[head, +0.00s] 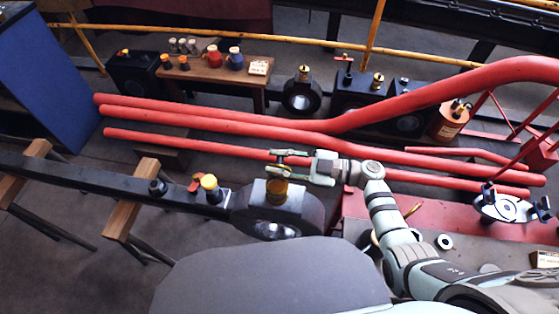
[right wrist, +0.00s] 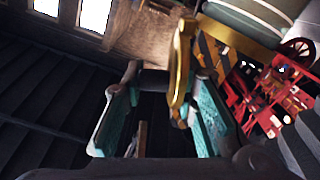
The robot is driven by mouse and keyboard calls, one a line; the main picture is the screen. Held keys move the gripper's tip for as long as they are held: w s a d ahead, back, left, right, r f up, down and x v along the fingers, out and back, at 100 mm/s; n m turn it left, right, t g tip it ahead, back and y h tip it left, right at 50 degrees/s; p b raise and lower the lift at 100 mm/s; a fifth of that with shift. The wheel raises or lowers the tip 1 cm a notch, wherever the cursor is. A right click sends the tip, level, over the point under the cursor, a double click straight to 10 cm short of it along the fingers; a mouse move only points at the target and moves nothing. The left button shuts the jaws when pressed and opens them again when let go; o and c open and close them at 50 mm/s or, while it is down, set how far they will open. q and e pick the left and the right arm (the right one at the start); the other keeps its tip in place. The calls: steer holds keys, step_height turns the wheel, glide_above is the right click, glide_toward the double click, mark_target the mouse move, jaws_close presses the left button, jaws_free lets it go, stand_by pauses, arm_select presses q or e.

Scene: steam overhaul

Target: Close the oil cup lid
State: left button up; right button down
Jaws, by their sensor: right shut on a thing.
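The brass oil cup (head: 277,192) stands on top of the dark ring-shaped end (head: 265,225) of a long black rod. My right gripper (head: 279,163) reaches in from the right just above the cup, with its pale green fingers on either side of the cup's top. In the right wrist view a brass lid (right wrist: 182,70) stands up, seen nearly edge-on, by the fingers of that gripper (right wrist: 160,90). The gripper is shut on it, though the exact contact is hard to see. The lid is mostly hidden by the fingers in the head view. My left gripper is not in view.
A yellow-capped fitting (head: 209,184) stands on the rod left of the cup. Long red pipes (head: 220,122) run close behind the gripper. A wooden bench (head: 215,72) with small cans stands farther back. Wooden trestles (head: 130,200) support the rod at left.

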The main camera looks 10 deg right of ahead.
steer(key=shift+s+a+n, duration=0.1)
steer(key=shift+s+n, duration=0.15)
steer(key=shift+n, duration=0.55)
steer(key=shift+s+a+f+n, duration=0.1)
steer(key=shift+s+n, duration=0.25)
steer(key=shift+n, duration=0.55)
steer(key=shift+s+a+f+n+b, duration=0.15)
steer(key=shift+s+n, duration=0.1)
steer(key=shift+n, duration=0.35)
steer(key=shift+s+a+n+b, duration=0.1)
steer(key=shift+s+n+b, duration=0.1)
steer(key=shift+n, duration=0.4)
steer(key=shift+s+f+n, duration=0.1)
steer(key=shift+s+n, duration=0.1)
steer(key=shift+n, duration=0.4)
steer(key=c, duration=1.4)
jaws_free()
steer(key=shift+c, duration=0.2)
steer(key=shift+f, duration=0.1)
